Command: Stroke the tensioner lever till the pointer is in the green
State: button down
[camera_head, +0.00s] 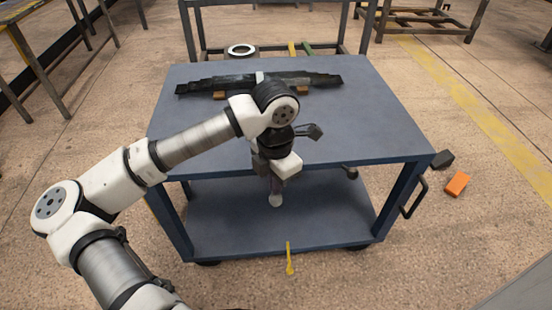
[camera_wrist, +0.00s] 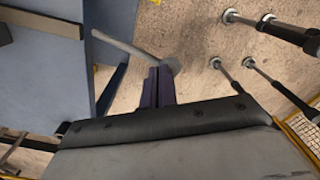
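My gripper (camera_head: 274,188) hangs in front of the blue cart's near edge, pointing down. In the wrist view its two dark fingers (camera_wrist: 158,72) are close together. A thin grey lever (camera_wrist: 128,47) runs from the upper left to the fingertips. Its rounded pale end (camera_wrist: 172,66) shows just past them, and in the head view this end (camera_head: 276,200) is right below my gripper. The fingers look shut on the lever near this end, though the contact is small in view. I cannot make out a pointer or green band.
A dark leaf-spring stack (camera_head: 215,84) lies on the cart top (camera_head: 375,125). A yellow piece (camera_head: 289,258) stands at the cart's front. An orange block (camera_head: 457,183) and a dark block (camera_head: 442,159) lie on the floor to the right. Floor in front of the cart is largely clear.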

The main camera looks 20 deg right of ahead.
notch_tip(320, 180, down, 14)
jog(key=b, duration=1.4)
jog(key=r+p, duration=0.3)
jog(key=r, duration=0.2)
jog(key=r+p, duration=0.3)
jog(key=r, duration=0.3)
jog(key=r+p, duration=0.3)
jog(key=r, duration=0.2)
jog(key=shift+w+d+r+p, duration=0.15)
jog(key=shift+w+r+p, duration=0.05)
jog(key=shift+w+p, duration=0.2)
jog(key=r, duration=0.1)
jog(key=s, duration=0.1)
jog(key=r, duration=0.1)
jog(key=shift+s+a+r+p, duration=0.15)
jog(key=shift+a+r+p, duration=0.15)
jog(key=shift+d+f, duration=0.1)
jog(key=shift+f, duration=0.2)
jog(key=shift+w, duration=0.25)
